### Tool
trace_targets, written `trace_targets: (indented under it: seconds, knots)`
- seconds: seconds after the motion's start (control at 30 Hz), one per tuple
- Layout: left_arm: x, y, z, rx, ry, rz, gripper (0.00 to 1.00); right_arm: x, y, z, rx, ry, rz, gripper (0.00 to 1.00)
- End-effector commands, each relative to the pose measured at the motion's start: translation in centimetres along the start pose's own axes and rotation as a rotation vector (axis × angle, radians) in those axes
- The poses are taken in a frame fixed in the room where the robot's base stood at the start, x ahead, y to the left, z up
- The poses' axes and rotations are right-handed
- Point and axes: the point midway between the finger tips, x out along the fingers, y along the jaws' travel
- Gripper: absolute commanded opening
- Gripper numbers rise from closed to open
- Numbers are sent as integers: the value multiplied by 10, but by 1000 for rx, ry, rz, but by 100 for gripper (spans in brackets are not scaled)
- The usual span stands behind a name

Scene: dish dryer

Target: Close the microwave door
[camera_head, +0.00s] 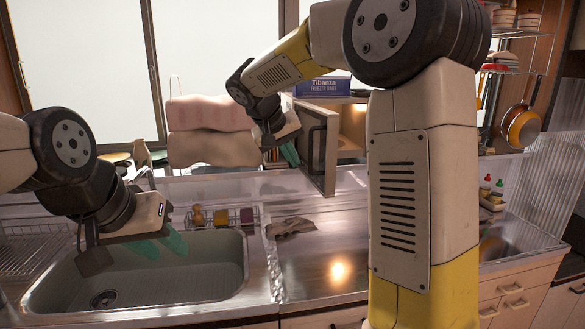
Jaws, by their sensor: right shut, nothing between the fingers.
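The microwave (352,122) stands at the back of the counter, its lit interior partly hidden behind my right arm. Its door (317,150) stands open, swung out toward me on the left side of the opening. My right gripper (289,153) is shut and empty, just left of the door; I cannot tell whether it touches it. My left gripper (162,248) hangs over the sink, away from the microwave, with its teal fingers apart and nothing visible between them.
The sink (180,285) is at the front left, with a dish rack (35,255) beside it. A crumpled cloth (291,227) lies on the steel counter (320,255), which is otherwise mostly clear. A blue box (322,87) sits on the microwave. A pan (522,127) hangs at right.

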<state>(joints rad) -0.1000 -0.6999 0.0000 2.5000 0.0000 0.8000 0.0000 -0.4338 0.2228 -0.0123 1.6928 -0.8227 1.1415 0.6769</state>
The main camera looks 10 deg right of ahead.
Motion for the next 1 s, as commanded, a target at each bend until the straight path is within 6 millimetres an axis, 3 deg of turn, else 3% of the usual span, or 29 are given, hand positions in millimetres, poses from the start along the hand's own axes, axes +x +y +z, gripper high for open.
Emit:
trace_targets:
  seconds: [0.17,0.5,0.7,1.0]
  knots:
    - [0,0,0,0,0,0,36,26,1,2,0,-5,0,0]
    - [0,0,0,0,0,0,36,99,1,2,-1,-5,-1,0]
    - [0,0,0,0,0,0,36,110,27,1,2,-2,-2,0]
    - [0,0,0,0,0,0,36,115,36,1,0,-1,-3,0]
